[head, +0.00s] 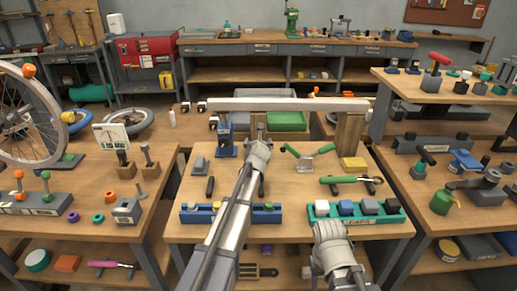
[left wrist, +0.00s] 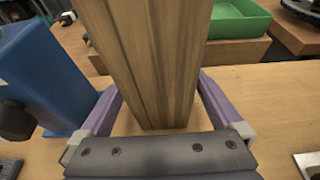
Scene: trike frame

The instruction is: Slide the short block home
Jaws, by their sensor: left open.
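A wooden block (left wrist: 150,60) stands upright between the spread purple fingers of my left gripper (left wrist: 158,108) in the left wrist view. The gripper is open, with a visible gap beside the block on each side. In the head view the block (head: 257,121) shows under the left part of a long pale beam (head: 290,104), its lower part hidden by my left arm. Whether the block touches the beam is unclear. A second wooden block (head: 347,135) stands under the beam's right end. My right arm shows at the lower right of the head view, but its fingers do not.
A blue stand (head: 224,138) is close left of the block; it also shows in the left wrist view (left wrist: 45,75). A green tray (left wrist: 240,18) lies behind.

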